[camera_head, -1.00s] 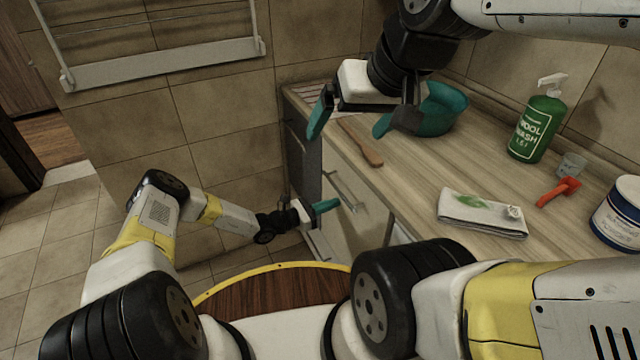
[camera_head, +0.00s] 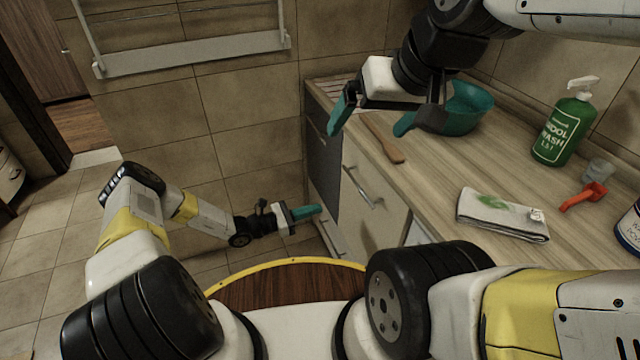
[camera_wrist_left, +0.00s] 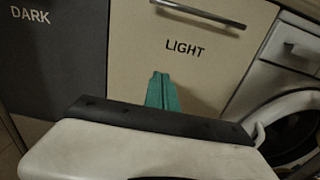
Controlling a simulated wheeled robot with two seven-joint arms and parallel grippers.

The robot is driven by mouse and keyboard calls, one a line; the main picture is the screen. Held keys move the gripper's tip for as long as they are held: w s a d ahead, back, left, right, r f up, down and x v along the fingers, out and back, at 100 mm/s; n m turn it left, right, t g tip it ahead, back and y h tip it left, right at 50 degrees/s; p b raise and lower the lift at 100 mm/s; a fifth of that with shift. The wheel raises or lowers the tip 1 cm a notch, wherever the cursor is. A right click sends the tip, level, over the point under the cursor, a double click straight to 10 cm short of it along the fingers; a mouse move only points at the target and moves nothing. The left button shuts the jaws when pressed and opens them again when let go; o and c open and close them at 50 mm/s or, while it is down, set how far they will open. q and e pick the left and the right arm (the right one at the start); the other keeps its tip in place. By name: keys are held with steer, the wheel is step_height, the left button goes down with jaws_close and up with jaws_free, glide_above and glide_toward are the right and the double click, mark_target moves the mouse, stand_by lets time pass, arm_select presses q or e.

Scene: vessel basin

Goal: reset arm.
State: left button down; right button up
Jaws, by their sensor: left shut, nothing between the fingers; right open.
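My left gripper (camera_head: 306,212) is low at the left, in front of the cabinet below the counter. Its teal fingers are shut with nothing between them, and they also show shut in the left wrist view (camera_wrist_left: 161,92). My right gripper (camera_head: 388,118) is above the counter's left end, its teal fingers spread apart. A teal basin (camera_head: 468,108) stands on the counter just behind the right gripper's fingers, which partly cover it. I cannot tell whether they touch it.
The counter (camera_head: 440,165) holds a wooden utensil (camera_head: 383,140), a folded cloth (camera_head: 503,215), a green wash bottle (camera_head: 565,125), a red tool (camera_head: 584,197) and a white tub (camera_head: 630,228). Cabinet doors marked DARK (camera_wrist_left: 50,50) and LIGHT (camera_wrist_left: 200,70) and a washing machine (camera_wrist_left: 290,105) face the left gripper.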

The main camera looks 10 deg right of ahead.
arm_select(q)
steer(key=s+a+r+m+g+y, duration=0.25)
steer(key=r+m, duration=0.25)
steer(key=r, duration=0.5)
steer(key=s+a+r+m+g+y, duration=0.1)
steer(key=s+a+r+m+y, duration=0.3)
steer(key=r, duration=0.6)
steer(key=s+a+r+m+g+y, duration=0.2)
steer(key=a+r+m+y, duration=0.15)
steer(key=r+m, duration=0.45)
steer(key=s+a+r+m+t+y, duration=0.2)
steer(key=s+a+r, duration=0.3)
steer(key=s+r, duration=0.4)
steer(key=s+a+r+m+t+y, duration=0.2)
steer(key=s+a+r+t, duration=0.3)
steer(key=s+r, duration=0.3)
steer(key=shift+s+a+r+m+y, duration=0.35)
steer(key=shift+a+r+y, duration=0.3)
steer(key=shift+r, duration=0.2)
